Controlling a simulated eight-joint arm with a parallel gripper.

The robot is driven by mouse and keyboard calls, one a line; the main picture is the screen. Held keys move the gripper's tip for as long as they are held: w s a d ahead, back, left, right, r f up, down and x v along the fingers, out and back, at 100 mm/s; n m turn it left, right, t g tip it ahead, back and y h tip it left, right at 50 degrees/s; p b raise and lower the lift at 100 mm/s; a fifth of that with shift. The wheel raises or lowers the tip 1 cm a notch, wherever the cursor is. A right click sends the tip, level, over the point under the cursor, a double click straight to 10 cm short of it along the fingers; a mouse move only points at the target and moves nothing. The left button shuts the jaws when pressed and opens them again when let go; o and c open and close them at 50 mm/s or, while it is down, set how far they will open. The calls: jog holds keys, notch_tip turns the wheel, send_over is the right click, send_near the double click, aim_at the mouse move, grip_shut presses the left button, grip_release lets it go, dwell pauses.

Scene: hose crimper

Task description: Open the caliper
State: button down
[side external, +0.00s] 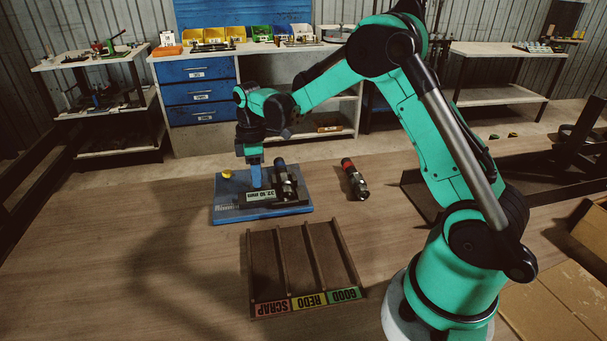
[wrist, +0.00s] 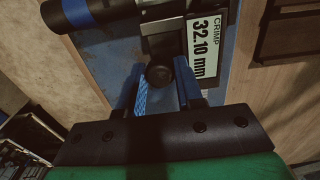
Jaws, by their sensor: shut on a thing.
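The caliper lies on a blue base plate (side external: 232,214) on the table; its display (side external: 260,197) reads 32.10 mm, also readable in the wrist view (wrist: 203,45). A dark round knob (wrist: 159,75) on the caliper sits between my fingertips. My gripper (side external: 256,186) points down over the plate, and its blue fingers (wrist: 161,84) are shut on the knob in the wrist view. A black hose piece with a blue band (side external: 286,180) lies at the caliper, right of my gripper; its blue band shows at upper left in the wrist view (wrist: 76,12). The jaw contact is hard to see.
A yellow button (side external: 227,173) is on the plate's back left. A red-banded hose piece (side external: 353,178) lies on the table to the right. A sorting tray (side external: 364,291) labelled SCRAP, REDO and GOOD stands in front, its lanes empty. The table left of the plate is clear.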

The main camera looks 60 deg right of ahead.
jog(key=shift+w+a, duration=0.45)
jog(key=shift+w, duration=0.05)
grip_release()
dwell(0.4)
jog(key=shift+r, duration=0.1)
notch_tip(320, 180, up, 9)
dwell(1.0)
